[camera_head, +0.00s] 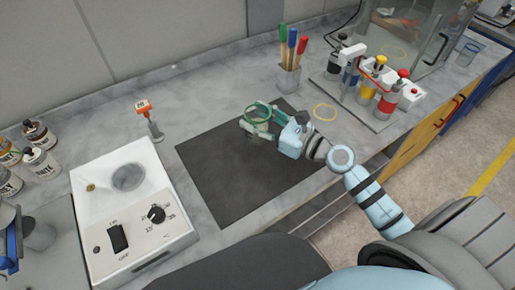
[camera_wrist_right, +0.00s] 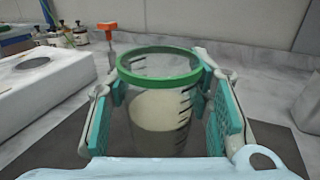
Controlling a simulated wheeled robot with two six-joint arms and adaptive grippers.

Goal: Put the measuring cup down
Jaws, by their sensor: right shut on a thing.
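The measuring cup (camera_wrist_right: 160,107) is clear, with a green rim, dark graduation marks and pale contents. In the right wrist view it stands upright between the two pads of my right gripper (camera_wrist_right: 165,110), which is shut on it. In the head view the cup's green rim (camera_head: 257,110) shows over the far right part of the dark mat (camera_head: 235,175), with my right gripper (camera_head: 262,127) around it. I cannot tell whether the cup's base touches the mat.
Paint jars (camera_head: 40,160) are at far left. The mat's front is clear.

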